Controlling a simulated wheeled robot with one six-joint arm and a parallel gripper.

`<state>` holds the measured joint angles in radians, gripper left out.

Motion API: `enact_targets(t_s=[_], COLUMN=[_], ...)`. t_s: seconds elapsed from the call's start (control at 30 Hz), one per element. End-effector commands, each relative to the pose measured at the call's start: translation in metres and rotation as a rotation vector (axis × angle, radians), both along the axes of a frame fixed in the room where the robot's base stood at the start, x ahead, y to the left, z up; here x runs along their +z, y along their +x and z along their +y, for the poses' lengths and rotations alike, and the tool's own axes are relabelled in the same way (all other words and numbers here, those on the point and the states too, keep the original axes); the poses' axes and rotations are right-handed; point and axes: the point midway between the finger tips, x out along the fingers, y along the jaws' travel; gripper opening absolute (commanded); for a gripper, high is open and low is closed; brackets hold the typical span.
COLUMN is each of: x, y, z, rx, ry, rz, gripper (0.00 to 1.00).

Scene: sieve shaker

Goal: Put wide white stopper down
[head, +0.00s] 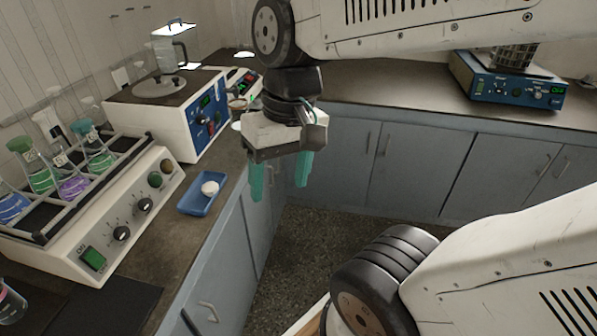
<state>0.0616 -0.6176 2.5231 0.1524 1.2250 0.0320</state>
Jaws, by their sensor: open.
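A small round white stopper (210,188) lies in a shallow blue tray (190,208) on the counter at the left. My gripper (281,178) hangs to the right of the tray, past the counter's front edge in the picture, with its two green fingers pointing down. The fingers are apart and nothing shows between them. The stopper and the gripper are not touching.
A shaker (112,233) holding several flasks stands left of the tray. A blue sieve shaker base (508,84) is on the right counter. Open floor (300,240) lies below my gripper.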

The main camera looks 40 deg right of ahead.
Motion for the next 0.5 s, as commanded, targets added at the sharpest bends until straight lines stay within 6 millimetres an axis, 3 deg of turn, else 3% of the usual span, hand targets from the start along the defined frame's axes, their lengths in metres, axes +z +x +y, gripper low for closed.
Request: enact_targets(t_s=[0.2,0.5], x=[0.009,0.01], y=[-0.022,-0.024], z=[-0.015,-0.018], rx=[0.123,0.135], ry=[-0.138,-0.157], rz=[-0.094,-0.101], gripper=[0.63,0.63])
